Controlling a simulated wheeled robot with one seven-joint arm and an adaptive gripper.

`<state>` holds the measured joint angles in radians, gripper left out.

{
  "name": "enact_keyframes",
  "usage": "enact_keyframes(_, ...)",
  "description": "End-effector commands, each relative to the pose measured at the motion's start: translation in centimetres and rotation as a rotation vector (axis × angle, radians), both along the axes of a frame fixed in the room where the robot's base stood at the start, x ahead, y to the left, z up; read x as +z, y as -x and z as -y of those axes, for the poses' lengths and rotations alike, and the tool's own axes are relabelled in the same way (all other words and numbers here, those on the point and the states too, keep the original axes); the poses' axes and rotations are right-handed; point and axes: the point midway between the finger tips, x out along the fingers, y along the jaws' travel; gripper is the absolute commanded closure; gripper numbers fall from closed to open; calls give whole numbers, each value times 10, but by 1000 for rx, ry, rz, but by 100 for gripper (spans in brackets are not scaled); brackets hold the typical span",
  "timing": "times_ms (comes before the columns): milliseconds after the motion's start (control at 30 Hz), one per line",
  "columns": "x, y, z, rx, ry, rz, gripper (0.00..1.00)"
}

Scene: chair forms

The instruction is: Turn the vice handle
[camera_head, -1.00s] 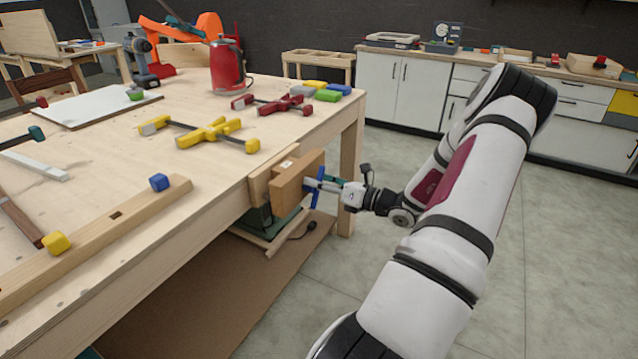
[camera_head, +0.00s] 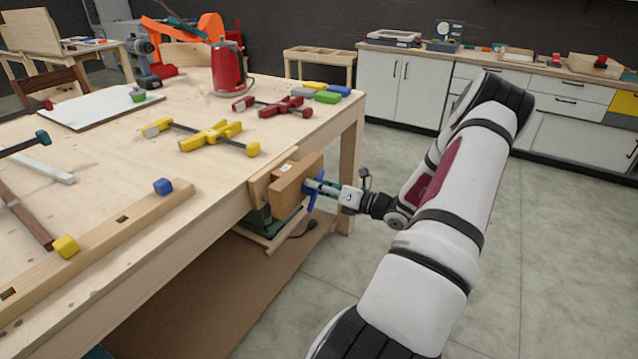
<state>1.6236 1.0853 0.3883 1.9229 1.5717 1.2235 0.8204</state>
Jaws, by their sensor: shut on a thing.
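The vice is fixed to the right end of the wooden workbench. Its wooden front jaw (camera_head: 292,190) stands close to the jaw at the bench edge. The blue vice handle (camera_head: 312,202) is in front of the jaw, a bar that is near upright with its top leaning right. My gripper (camera_head: 318,187) reaches in from the right and is shut on the handle around its middle. The fingers hide the middle of the handle and the screw behind it.
The bench top (camera_head: 110,190) holds a yellow clamp (camera_head: 215,136), a red clamp (camera_head: 285,106) and a red kettle (camera_head: 227,68). A lower shelf (camera_head: 200,310) runs beneath. Open floor (camera_head: 540,260) lies right of the bench, with white cabinets (camera_head: 400,85) at the back.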

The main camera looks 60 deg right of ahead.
Motion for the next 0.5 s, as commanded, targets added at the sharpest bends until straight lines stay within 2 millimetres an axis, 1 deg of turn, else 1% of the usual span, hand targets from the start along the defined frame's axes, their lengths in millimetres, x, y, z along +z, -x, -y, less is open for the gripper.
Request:
enact_keyframes(200,0,0,0,0,0,3,96)
enact_keyframes(233,0,0,0,0,0,3,64)
enact_keyframes(300,0,0,0,0,0,3,48)
enact_keyframes(500,0,0,0,0,1,1,48)
